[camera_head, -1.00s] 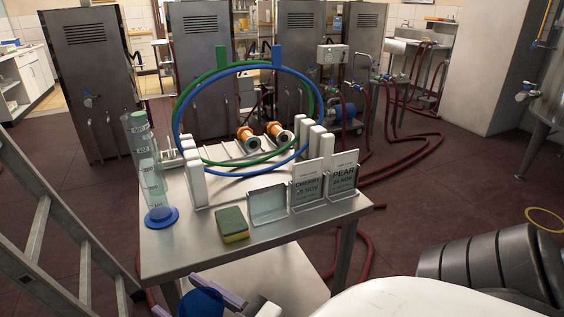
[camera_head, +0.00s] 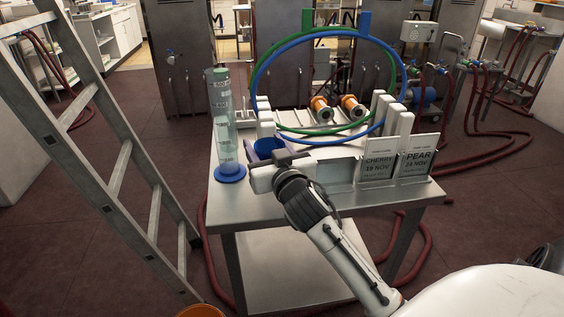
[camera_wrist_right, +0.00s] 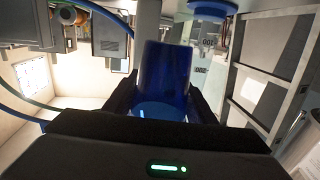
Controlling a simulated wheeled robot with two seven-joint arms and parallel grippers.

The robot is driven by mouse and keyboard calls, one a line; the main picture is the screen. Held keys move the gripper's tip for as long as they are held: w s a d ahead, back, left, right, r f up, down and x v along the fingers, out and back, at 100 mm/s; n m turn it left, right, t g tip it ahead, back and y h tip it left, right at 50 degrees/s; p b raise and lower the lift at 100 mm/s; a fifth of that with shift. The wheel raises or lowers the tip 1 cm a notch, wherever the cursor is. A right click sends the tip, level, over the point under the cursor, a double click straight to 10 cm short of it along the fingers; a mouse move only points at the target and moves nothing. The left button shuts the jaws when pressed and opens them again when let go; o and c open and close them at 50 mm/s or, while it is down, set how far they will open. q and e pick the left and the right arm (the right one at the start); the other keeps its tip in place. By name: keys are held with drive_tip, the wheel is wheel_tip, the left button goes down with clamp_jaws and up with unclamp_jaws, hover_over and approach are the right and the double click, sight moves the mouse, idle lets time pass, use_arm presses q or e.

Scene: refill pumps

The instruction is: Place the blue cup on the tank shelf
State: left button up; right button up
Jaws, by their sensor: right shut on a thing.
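The blue cup (camera_head: 266,147) is held by my right gripper (camera_head: 273,160) over the front left part of the steel table, beside the measuring cylinder. In the right wrist view, the translucent blue cup (camera_wrist_right: 163,70) sits between the two dark fingers of the right gripper (camera_wrist_right: 160,108), which are closed on its sides. In the head view the gripper hides part of the cup. I cannot make out a tank shelf in these frames. My left gripper is not in view.
The steel table (camera_head: 290,208) bears a measuring cylinder (camera_head: 224,125) on a blue foot, green and blue hoops (camera_head: 256,75), and label cards (camera_head: 379,166). A ladder (camera_head: 120,165) stands left. Red hoses (camera_head: 490,120) lie on the floor behind at the right.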

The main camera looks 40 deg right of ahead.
drive_tip(key=shift+f+b, duration=0.65)
drive_tip(key=shift+f, duration=2.7)
drive_tip(key=shift+f, duration=0.1)
drive_tip(key=shift+f, duration=0.15)
drive_tip(key=o, duration=1)
drive_tip(key=shift+o, duration=0.2)
